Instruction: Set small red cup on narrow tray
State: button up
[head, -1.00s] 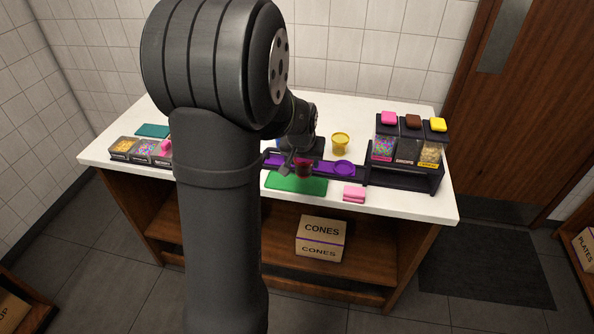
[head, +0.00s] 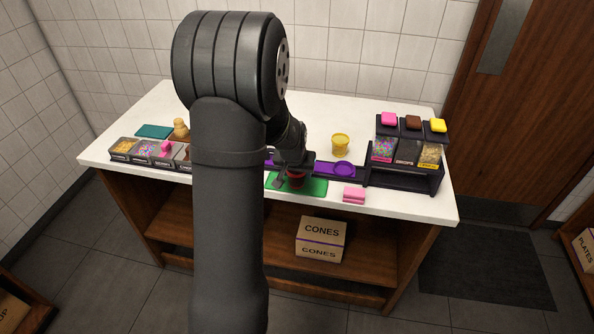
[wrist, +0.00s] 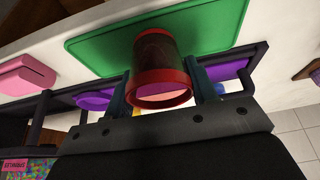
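The small red cup (head: 296,179) is dark red with a brighter red rim. It also shows in the wrist view (wrist: 160,62) between the two fingers, which appear to touch its sides. My gripper (wrist: 162,88) is shut on the cup. In the head view the cup is over the green mat (head: 318,187); whether it touches the mat is hard to tell. The narrow dark tray with purple round spots (head: 342,169) lies just behind the mat, its left part largely hidden by my arm. It also shows in the wrist view (wrist: 95,100).
A yellow cup (head: 340,145) stands behind the tray. A pink block (head: 354,194) lies at the front edge. A dark topping rack (head: 405,178) stands at right. Topping bins (head: 124,147) and a teal pad (head: 154,131) are at left. The back of the white counter (head: 330,105) is clear.

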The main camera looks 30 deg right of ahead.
jog(key=o, duration=0.3)
jog(key=shift+r, duration=0.15)
jog(key=v, duration=1.2)
jog(key=x, duration=1.2)
jog(key=shift+f, duration=0.2)
jog(key=shift+r, duration=0.2)
